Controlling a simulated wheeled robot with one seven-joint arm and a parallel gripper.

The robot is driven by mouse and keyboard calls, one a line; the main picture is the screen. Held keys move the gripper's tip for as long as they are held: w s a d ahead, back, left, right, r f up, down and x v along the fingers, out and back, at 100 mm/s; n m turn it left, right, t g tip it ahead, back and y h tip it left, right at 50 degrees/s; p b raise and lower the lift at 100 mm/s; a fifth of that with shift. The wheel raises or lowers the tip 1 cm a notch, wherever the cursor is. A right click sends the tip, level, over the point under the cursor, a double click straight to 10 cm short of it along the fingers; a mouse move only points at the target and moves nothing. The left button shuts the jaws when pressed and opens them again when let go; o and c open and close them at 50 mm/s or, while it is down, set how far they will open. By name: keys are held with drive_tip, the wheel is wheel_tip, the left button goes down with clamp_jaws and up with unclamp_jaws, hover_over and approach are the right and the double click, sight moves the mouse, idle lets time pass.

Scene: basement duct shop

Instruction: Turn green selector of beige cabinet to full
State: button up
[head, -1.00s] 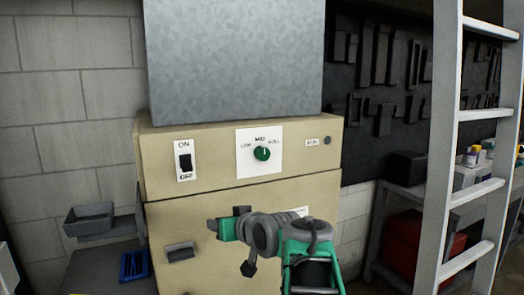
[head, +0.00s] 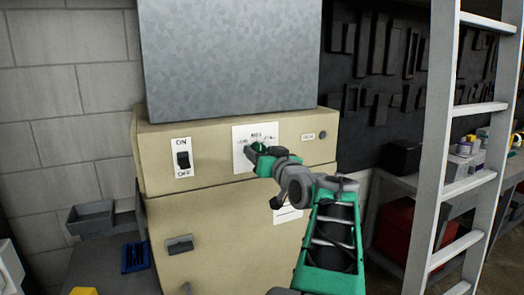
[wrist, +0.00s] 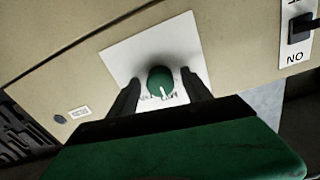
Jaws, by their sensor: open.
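The beige cabinet (head: 215,225) stands ahead, with a white selector plate (head: 241,133) on its upper panel. The round green selector (wrist: 160,79) shows in the wrist view, its white pointer line towards the lettering, which looks like MID. That view is upside down, and the lettering is partly hidden by the gripper. My gripper (head: 256,151) is open at the plate, with one dark finger on each side of the selector. I cannot tell whether either finger touches it. In the head view the gripper covers part of the selector and plate.
An ON/OFF switch (head: 182,160) is left of the plate. A grey metal duct (head: 232,55) rises above the cabinet. A grey handle (head: 179,245) sits on the lower front. A white ladder (head: 452,140) stands to the right. A grey bin (head: 90,217) is at left.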

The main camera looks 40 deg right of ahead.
clamp_jaws()
idle(0.5)
drive_tip(key=m+b, duration=0.1)
drive_tip(key=m, duration=1)
drive_tip(key=shift+a+r+m, duration=0.1)
drive_tip(key=shift+m, duration=0.3)
idle(0.5)
unclamp_jaws()
